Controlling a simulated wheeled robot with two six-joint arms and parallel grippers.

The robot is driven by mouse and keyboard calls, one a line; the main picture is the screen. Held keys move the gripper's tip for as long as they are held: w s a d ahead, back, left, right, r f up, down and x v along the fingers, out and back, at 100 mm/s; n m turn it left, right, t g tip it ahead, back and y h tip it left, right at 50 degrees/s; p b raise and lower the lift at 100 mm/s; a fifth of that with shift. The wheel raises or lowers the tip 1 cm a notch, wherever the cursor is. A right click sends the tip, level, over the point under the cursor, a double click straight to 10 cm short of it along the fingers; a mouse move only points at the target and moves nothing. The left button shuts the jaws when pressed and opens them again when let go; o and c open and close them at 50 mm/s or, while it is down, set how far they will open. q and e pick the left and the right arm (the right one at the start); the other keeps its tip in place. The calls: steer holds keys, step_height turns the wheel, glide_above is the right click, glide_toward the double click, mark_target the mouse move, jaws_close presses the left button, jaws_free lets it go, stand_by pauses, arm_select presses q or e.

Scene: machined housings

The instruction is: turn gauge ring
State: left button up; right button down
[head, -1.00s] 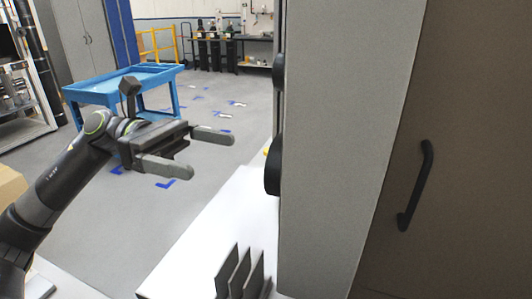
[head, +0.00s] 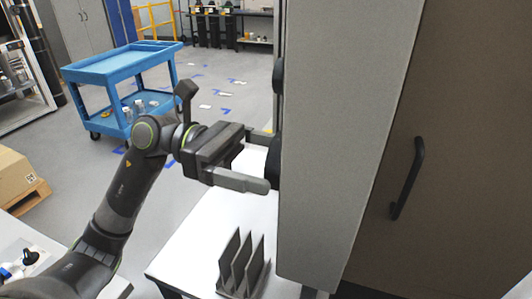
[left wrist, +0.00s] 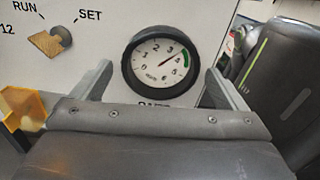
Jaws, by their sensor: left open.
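The gauge has a thick black ring around a white dial (left wrist: 163,66) with numbers and a green band at its right. Its needle points up and right, near the 3 and 4. In the head view, the black ring (head: 274,163) shows edge-on at the panel's left side, partly hidden by a finger. My left gripper (head: 262,162) is open beside it. In the left wrist view, the gripper's two fingers (left wrist: 158,76) stand either side of the ring's lower part, with gaps visible. I cannot tell how deep they reach.
A brass-coloured selector (left wrist: 48,42) marked RUN and SET is left of the gauge. The grey cabinet (head: 345,130) fills the middle right. A white table (head: 190,245) holds a rack of upright plates (head: 241,265). A blue cart (head: 120,66) stands at the back left.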

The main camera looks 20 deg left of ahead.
arm_select(q)
steer(key=shift+d, duration=0.1)
steer(key=shift+c, duration=0.4)
steer(key=c, duration=0.9)
steer(key=shift+s+n+b, duration=0.15)
steer(key=shift+n+b, duration=0.2)
steer(key=shift+n, duration=1.95)
steer(key=o, duration=1)
